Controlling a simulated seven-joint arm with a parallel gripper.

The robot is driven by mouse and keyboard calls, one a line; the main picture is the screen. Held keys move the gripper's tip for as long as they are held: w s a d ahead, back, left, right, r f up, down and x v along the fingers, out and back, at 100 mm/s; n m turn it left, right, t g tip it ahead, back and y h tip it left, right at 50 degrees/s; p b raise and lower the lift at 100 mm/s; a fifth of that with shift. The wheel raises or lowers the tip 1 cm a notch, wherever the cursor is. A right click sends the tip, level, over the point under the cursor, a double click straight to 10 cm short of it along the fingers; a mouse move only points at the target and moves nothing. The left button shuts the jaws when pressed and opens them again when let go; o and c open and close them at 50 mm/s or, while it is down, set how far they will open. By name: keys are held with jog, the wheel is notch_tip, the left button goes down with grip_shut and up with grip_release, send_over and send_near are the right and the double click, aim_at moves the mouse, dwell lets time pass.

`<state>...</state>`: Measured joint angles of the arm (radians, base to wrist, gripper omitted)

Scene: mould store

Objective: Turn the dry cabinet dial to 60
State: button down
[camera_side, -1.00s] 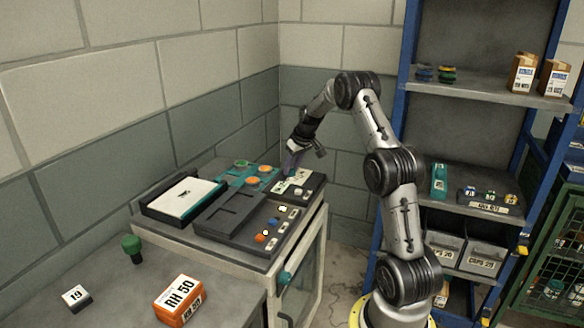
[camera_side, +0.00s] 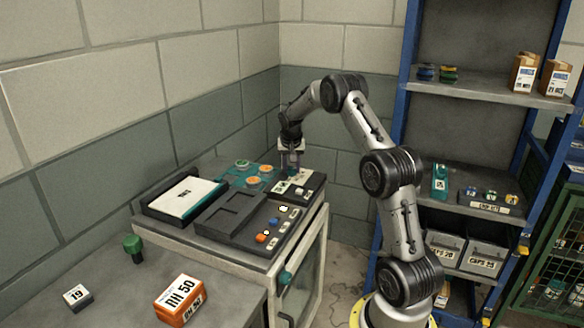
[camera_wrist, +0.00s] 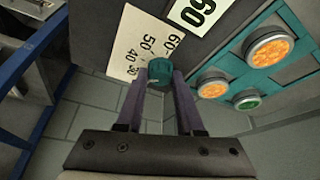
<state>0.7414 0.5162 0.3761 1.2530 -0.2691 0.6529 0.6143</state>
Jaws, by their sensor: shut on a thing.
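The dry cabinet (camera_side: 312,262) stands at the centre of the side view, with a dark dial panel at its back right corner. In the wrist view the dial is a teal knob (camera_wrist: 160,68) on a pale scale plate (camera_wrist: 135,38) printed 30, 40, 50 and 60. My gripper (camera_side: 291,166) points down over that panel. In the wrist view its two purple fingers (camera_wrist: 160,82) are shut on the knob, one on each side. I cannot tell which number the knob points to.
A white-topped tray (camera_side: 186,199) and a dark tray with recesses lie on the cabinet. An orange RH 50 box (camera_side: 180,299) stands at the front. A blue-framed shelf is at right.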

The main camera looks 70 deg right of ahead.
jog(key=m+g, duration=0.2)
jog(key=m, duration=0.3)
jog(key=shift+w+m, duration=0.15)
jog(key=shift+m, duration=0.15)
jog(key=m+g, duration=0.2)
jog(key=m, duration=0.2)
jog(key=shift+w+m, duration=0.15)
jog(key=shift+m, duration=0.15)
jog(key=m+g+y, duration=0.1)
jog(key=m, duration=0.3)
jog(key=shift+d+m, duration=0.1)
jog(key=shift+m, duration=0.2)
jog(key=m+y, duration=0.1)
jog(key=m, duration=0.1)
jog(key=m+g+y, duration=0.1)
jog(key=m, duration=0.2)
jog(key=shift+w+d, duration=0.1)
jog(key=c, duration=0.5)
grip_release()
jog(key=shift+c, duration=0.2)
